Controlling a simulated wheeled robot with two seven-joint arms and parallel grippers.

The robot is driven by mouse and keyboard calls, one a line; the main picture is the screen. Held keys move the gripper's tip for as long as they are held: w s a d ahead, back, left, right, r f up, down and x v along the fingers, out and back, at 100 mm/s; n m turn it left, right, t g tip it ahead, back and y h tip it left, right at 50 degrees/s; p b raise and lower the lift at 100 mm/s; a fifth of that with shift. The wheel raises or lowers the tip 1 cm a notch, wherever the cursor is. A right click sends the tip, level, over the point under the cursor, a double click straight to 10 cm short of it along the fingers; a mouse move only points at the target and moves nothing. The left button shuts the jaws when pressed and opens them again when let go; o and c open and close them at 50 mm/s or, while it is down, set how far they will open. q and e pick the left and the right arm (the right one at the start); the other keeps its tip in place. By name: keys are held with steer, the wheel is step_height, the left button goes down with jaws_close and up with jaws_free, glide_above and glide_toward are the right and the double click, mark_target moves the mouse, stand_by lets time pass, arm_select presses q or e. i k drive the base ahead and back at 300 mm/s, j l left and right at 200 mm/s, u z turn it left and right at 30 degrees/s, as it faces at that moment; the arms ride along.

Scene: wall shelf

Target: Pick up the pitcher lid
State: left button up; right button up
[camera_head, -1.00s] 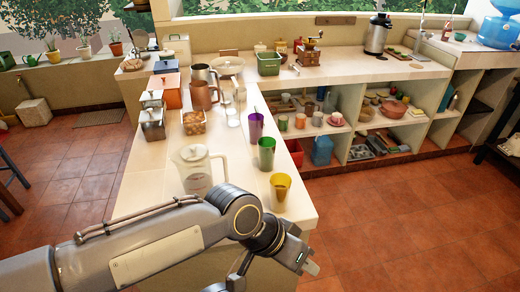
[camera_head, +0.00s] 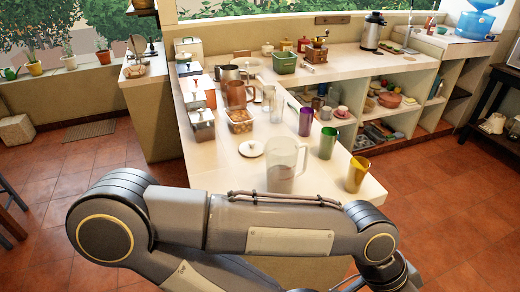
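The white pitcher lid (camera_head: 251,148) lies flat on the counter, its small knob upward. It is just left of and behind the clear pitcher (camera_head: 284,170), apart from it in this view. The pitcher stands upright and open at the top, with its handle to the right. My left arm crosses the front of the view from the left and hides the near counter edge. The end of that arm with my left gripper (camera_head: 398,276) is at the bottom right, past the counter's edge and well away from the lid. Its fingers are not clear. My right gripper is not in view.
Purple (camera_head: 306,121), green (camera_head: 327,142) and yellow (camera_head: 357,174) cups line the counter's right edge. Metal canisters (camera_head: 201,122), a glass container of brown pieces (camera_head: 239,120) and a copper-coloured mug (camera_head: 237,95) stand behind the lid. Bare counter (camera_head: 222,170) lies left of the pitcher.

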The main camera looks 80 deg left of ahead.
mark_target(251, 148)
steer(key=k+j, duration=0.35)
steer(key=k, duration=0.15)
steer(key=k+j, duration=0.3)
steer(key=k, duration=0.2)
steer(key=k+j+u, duration=0.1)
steer(key=j, duration=0.3)
steer(key=k+j+u, duration=0.1)
steer(key=j, duration=0.3)
steer(key=k+j, duration=0.1)
steer(key=j, duration=0.35)
steer(key=u, duration=0.05)
